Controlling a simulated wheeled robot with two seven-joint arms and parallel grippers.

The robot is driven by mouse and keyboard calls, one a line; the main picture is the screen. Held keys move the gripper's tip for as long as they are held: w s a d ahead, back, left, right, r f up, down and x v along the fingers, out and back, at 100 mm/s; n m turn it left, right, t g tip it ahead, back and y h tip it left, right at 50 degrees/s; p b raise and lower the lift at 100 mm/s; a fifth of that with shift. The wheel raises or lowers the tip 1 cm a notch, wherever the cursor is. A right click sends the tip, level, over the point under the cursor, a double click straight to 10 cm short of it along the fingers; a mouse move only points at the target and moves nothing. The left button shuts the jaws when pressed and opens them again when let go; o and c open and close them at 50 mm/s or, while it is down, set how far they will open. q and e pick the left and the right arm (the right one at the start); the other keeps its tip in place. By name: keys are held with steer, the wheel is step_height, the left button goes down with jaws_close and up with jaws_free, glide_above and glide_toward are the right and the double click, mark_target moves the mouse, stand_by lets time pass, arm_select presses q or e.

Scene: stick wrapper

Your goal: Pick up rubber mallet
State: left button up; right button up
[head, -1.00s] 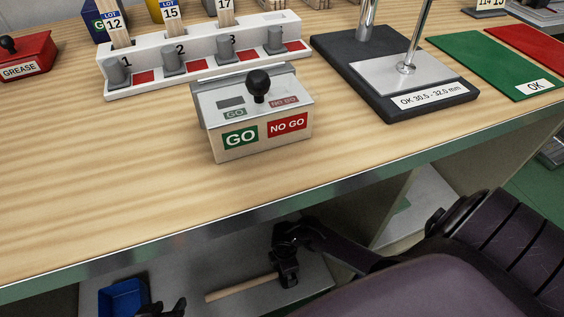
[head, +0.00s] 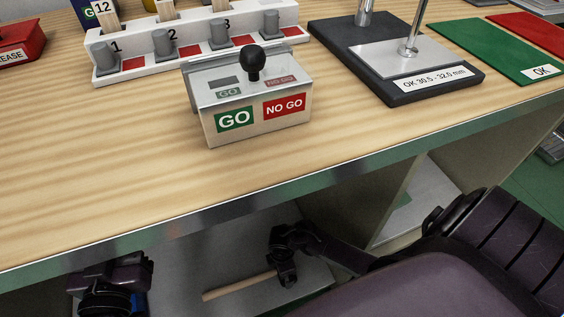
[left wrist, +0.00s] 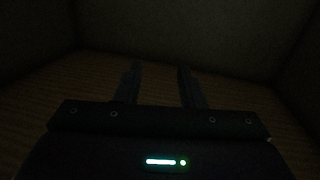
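The wooden handle of the mallet (head: 238,287) shows in the head view, lying on the grey shelf under the workbench. Its right end meets my black right gripper (head: 286,275); the mallet head cannot be made out there. I cannot tell whether the right fingers are closed on the handle. My left gripper (head: 112,295) is under the bench edge at the lower left, apart from the handle. In the dark left wrist view the left gripper (left wrist: 160,80) has two separated fingers with nothing visible between them.
The bench's metal front edge (head: 250,200) overhangs the shelf (head: 190,260). A blue bin (head: 139,303) is mostly hidden behind my left gripper. On the bench stand a GO/NO GO box (head: 255,115), a white numbered rack (head: 190,48) and a dark gauge stand (head: 440,92).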

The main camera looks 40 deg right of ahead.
steer(key=shift+f+b, duration=0.4)
steer(key=shift+f, duration=0.45)
steer(key=c, duration=1)
arm_select(q)
step_height(320, 180, up, 8)
steer(key=t+h, duration=0.1)
steer(key=t, duration=0.2)
steer(key=shift+a+f+t, duration=0.2)
steer(key=shift+a+t, duration=0.1)
steer(key=shift+t, duration=0.1)
arm_select(e)
steer(key=shift+c, duration=0.2)
steer(key=shift+r, duration=0.1)
